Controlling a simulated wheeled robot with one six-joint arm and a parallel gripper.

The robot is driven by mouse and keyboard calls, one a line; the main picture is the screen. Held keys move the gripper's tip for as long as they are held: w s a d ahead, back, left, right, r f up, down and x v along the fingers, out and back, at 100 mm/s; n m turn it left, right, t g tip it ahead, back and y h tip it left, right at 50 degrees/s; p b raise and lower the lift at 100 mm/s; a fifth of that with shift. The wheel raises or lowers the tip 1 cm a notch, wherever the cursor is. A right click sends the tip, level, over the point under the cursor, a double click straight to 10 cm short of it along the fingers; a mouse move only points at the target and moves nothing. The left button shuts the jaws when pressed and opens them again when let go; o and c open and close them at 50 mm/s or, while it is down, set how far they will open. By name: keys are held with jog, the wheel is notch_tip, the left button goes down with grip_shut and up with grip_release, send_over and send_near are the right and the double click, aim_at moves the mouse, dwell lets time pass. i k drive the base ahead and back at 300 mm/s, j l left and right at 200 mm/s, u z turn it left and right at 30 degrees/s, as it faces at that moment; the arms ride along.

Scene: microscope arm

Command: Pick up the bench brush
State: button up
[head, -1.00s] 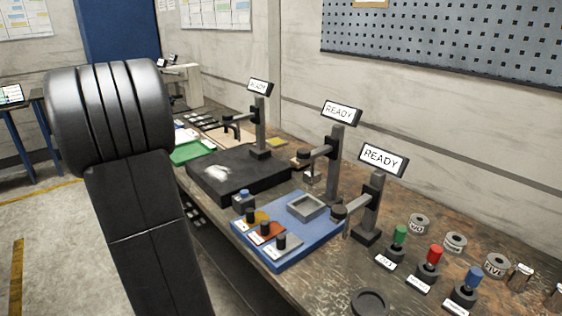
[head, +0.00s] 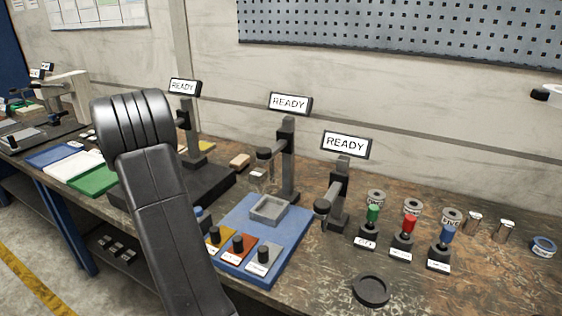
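I cannot make out a bench brush for certain in the head view. A small tan block (head: 240,160) lies on the bench behind the black platform, between two READY stands; it is too small to tell whether it is the brush. A black link of my arm rises at centre left and hides part of the bench and the black platform (head: 208,186). My gripper is not recognisable in this view.
The blue tray (head: 292,232) holds a grey square dish (head: 269,209) and several black knobs. READY stands rise behind it. Green, red and blue knobs (head: 447,234), metal cylinders and a black round dish (head: 371,290) are to the right. The bench's front right is bare. A white-and-black object (head: 548,94) enters at right.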

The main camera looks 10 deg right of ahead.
aim_at(241, 163)
jog(key=i+j+z, duration=0.2)
jog(key=z, duration=0.15)
jog(key=i+j+z, duration=0.15)
jog(key=j+z, duration=0.25)
jog(key=i+j+z, duration=0.15)
jog(key=j+z, duration=0.95)
jog(key=i+j, duration=0.05)
